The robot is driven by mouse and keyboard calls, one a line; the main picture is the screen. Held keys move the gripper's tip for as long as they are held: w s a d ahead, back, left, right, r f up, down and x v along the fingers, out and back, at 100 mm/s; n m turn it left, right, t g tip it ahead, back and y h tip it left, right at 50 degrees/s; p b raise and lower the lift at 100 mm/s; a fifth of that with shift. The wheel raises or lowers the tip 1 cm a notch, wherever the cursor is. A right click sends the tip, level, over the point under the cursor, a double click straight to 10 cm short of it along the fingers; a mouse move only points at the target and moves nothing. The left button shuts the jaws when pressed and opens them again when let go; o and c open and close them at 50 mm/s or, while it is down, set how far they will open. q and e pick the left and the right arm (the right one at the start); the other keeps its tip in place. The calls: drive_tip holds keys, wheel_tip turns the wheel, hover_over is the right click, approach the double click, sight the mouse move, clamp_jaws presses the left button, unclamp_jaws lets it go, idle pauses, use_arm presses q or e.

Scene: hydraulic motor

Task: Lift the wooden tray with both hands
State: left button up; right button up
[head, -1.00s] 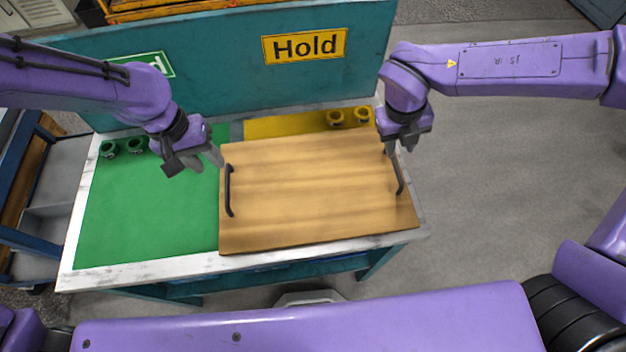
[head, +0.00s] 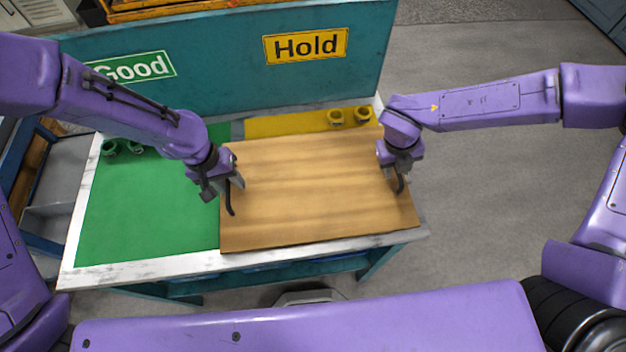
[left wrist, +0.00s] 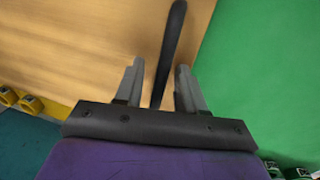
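The wooden tray (head: 310,195) lies flat on the table, over part of the green and yellow areas. Its left black handle (head: 230,200) and right black handle (head: 399,184) stand at its two ends. My left gripper (head: 226,188) is at the left handle. In the left wrist view its two fingers (left wrist: 157,88) are open, with the handle (left wrist: 170,45) running between them and a gap on both sides. My right gripper (head: 398,178) is at the right handle, with its fingers close about it; whether they touch it is unclear.
A teal panel (head: 220,70) with "Good" and "Hold" signs stands behind the table. Green rings (head: 110,147) sit at the back left and yellow rings (head: 335,117) at the back right. The green area (head: 150,215) left of the tray is mostly clear.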

use_arm(q)
clamp_jaws()
use_arm(e)
clamp_jaws()
use_arm(q)
drive_tip(key=shift+r, duration=0.1)
use_arm(e)
drive_tip(key=shift+r, duration=0.15)
idle(0.9)
